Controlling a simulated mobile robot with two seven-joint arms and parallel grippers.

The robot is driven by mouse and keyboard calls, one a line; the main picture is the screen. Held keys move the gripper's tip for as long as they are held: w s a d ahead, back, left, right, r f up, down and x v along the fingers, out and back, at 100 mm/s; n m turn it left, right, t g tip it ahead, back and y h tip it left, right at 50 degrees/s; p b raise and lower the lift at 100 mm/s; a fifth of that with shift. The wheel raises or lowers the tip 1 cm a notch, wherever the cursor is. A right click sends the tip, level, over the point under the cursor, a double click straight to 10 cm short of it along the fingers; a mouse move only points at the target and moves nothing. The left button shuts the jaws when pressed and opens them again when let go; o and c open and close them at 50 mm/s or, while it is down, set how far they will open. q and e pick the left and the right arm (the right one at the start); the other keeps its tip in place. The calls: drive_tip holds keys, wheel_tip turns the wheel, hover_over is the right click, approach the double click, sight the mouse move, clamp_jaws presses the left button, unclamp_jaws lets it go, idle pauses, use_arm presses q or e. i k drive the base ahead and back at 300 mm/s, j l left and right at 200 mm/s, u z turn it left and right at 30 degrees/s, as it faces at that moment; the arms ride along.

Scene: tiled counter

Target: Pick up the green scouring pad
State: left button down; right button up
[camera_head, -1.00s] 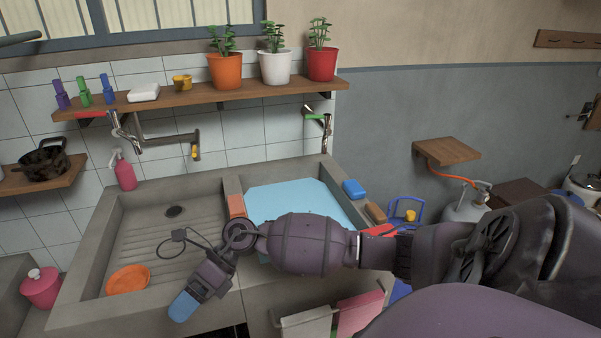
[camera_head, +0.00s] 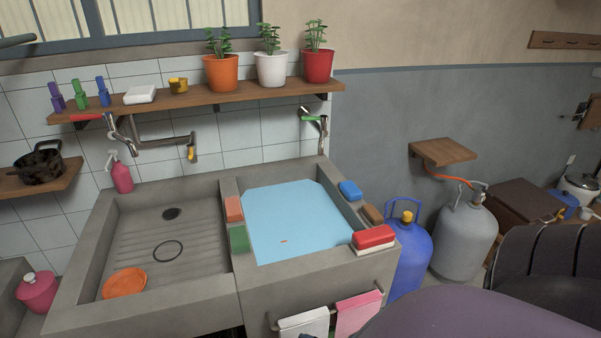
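The green scouring pad (camera_head: 239,238) lies on the concrete divider between the two sink basins, near its front end. An orange-red block (camera_head: 233,208) lies just behind it on the same divider. The pad is in plain view and nothing covers it. Neither of my grippers is in view. Only dark parts of my own arm and body show at the lower right.
The left basin (camera_head: 130,222) holds an orange dish (camera_head: 124,283) and a dark ring (camera_head: 168,251). Blue water (camera_head: 290,215) fills the right basin. Blue (camera_head: 350,190), brown (camera_head: 372,213) and red (camera_head: 374,236) blocks line its right rim. A shelf (camera_head: 210,100) and taps stand above.

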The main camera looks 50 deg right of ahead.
sight(239, 237)
drive_tip(key=z, duration=1.5)
